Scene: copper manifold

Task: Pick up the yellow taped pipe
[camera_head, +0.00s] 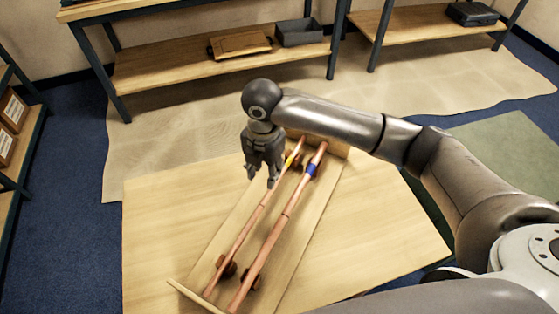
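Two copper pipes lie side by side in a wooden tray (295,262) on the table. The yellow taped pipe (238,240) is the left one; its yellow tape (289,160) is near the far end. The blue taped pipe (268,245) is the right one, with blue tape (311,170) near its far end. My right gripper (261,180) points down beside the yellow taped pipe, left of the tape. Its fingers look parted with nothing between them. It seems above the tray, but its exact height is unclear. My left gripper is out of view.
The wooden table (160,235) is bare to the left and right of the tray. Dark brackets (228,267) hold the pipes near the close end.

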